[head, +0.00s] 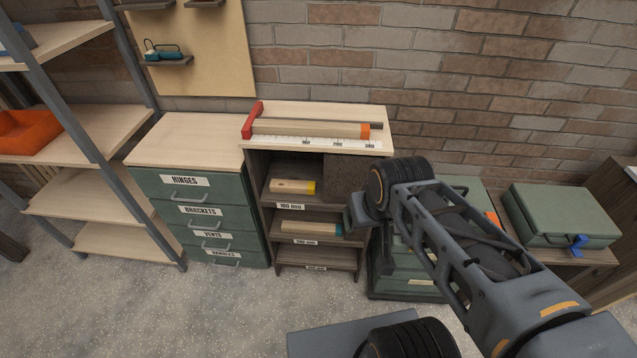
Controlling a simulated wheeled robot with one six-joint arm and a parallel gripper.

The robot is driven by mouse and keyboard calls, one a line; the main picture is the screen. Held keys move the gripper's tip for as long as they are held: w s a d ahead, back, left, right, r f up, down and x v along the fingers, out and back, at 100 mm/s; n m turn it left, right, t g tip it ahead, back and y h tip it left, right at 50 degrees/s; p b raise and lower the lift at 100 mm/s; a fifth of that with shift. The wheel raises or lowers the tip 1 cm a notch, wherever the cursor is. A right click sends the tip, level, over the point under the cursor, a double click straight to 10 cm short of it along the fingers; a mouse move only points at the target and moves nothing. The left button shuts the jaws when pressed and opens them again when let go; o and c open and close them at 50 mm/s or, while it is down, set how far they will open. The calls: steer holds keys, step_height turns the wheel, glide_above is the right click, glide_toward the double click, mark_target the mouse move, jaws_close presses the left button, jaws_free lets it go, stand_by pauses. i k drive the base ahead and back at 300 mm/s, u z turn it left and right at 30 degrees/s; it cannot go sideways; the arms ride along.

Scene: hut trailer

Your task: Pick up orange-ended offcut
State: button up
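The orange-ended offcut (310,129) is a pale wooden bar with an orange right end. It lies lengthwise on the top of the small shelf unit (340,110), along a white measuring scale (320,142), with its left end close to a red stop (249,122). A dark-tipped bar (376,126) shows just behind it. My gripper (356,214) is in front of the shelf unit's right side, lower than the offcut and apart from it. Its fingers are small and partly hidden by my wrist, so I cannot tell whether they are open.
A yellow-ended offcut (292,187) and a blue-ended offcut (311,228) lie on separate shelves below. A green drawer cabinet (195,190) stands left. A green case (562,213) with a blue latch lies right. An orange bin (28,131) sits on the left rack. Some floor in front is clear.

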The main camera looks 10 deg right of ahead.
mark_target(264, 126)
steer(key=k, duration=0.6)
steer(key=u, duration=0.85)
steer(key=i, duration=1.3)
steer(key=z, duration=0.65)
steer(key=i, duration=0.35)
steer(key=z, duration=0.3)
